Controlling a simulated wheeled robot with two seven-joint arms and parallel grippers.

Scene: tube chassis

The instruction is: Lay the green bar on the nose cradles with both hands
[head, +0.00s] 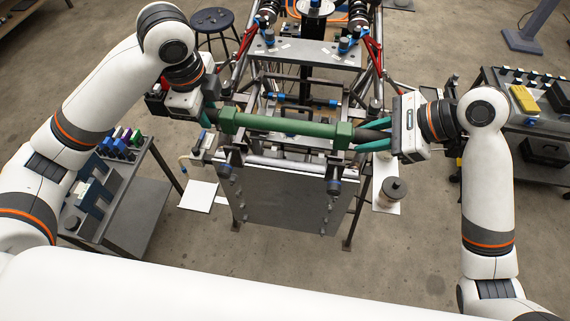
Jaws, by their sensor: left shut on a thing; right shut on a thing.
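The green bar (285,125) spans nearly level across the front of the tube chassis (262,95), with a thicker collar near each end. My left gripper (208,115) is shut on its left end. My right gripper (375,141) is shut on its right end, its teal fingers around the dark tip. The nose cradles seem to be the dark brackets at the chassis front, a left one (234,157) and a right one (336,170), just below the bar in the picture. I cannot tell whether the bar touches them.
A grey panel (280,200) hangs at the chassis front. A tool cart (125,205) stands at left, another cart (545,120) at right with a yellow case (524,99). A stool (212,20) is at the back left. The floor in front is clear.

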